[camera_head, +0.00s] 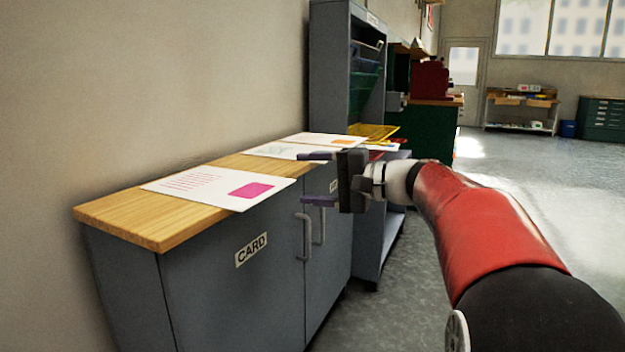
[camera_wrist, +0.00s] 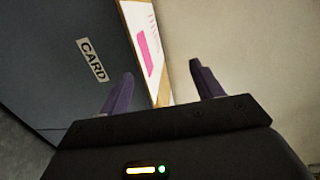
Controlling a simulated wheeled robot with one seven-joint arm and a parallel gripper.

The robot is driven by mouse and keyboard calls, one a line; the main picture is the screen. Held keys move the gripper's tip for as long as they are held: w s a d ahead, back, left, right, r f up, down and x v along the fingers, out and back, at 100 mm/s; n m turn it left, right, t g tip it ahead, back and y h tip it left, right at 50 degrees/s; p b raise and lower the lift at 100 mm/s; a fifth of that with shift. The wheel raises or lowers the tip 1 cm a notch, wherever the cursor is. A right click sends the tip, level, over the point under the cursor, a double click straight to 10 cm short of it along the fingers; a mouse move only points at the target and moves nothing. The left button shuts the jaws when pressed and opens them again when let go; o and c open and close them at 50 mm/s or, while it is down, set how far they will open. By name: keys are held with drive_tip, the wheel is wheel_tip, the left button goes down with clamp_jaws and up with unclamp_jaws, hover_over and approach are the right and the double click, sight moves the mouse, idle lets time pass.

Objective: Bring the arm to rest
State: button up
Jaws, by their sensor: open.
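My gripper (camera_head: 318,179) is open, its two purple-grey fingers spread apart with nothing between them in the head view. It is held in front of the grey cabinet labelled CARD (camera_head: 230,275), near the front edge of its wooden top. In the wrist view my gripper (camera_wrist: 165,88) shows both fingers apart, with the cabinet front (camera_wrist: 60,60) and a strip of the top beyond them. My red and black arm stretches in from the lower right of the head view. I cannot tell whether the fingers touch anything.
On the wooden top (camera_head: 150,215) lie a sheet with a pink block (camera_head: 210,188) and more printed sheets (camera_head: 325,140). A tall grey shelf unit (camera_head: 330,75) with a yellow tray (camera_head: 373,132) stands beyond. Open floor (camera_head: 540,185) lies to the right.

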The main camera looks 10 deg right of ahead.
drive_tip(key=s+a+f+n+g+h+p, duration=0.25)
drive_tip(key=s+f+h, duration=0.3)
drive_tip(key=s, duration=0.55)
drive_tip(key=s+a+f+n+g+h+p, duration=0.1)
drive_tip(key=s+f+n+g+h+p, duration=0.2)
drive_tip(key=s+f, duration=0.55)
drive_tip(key=s+d+f+h, duration=0.2)
drive_tip(key=s, duration=0.3)
drive_tip(key=s+d+f+n+t+h+p, duration=0.1)
drive_tip(key=s+d+h, duration=0.2)
drive_tip(key=s, duration=0.2)
drive_tip(key=shift+d+f+p, duration=0.2)
drive_tip(key=shift+f+p, duration=0.1)
drive_tip(key=shift+f, duration=0.1)
drive_tip(key=shift+n+t+h, duration=0.25)
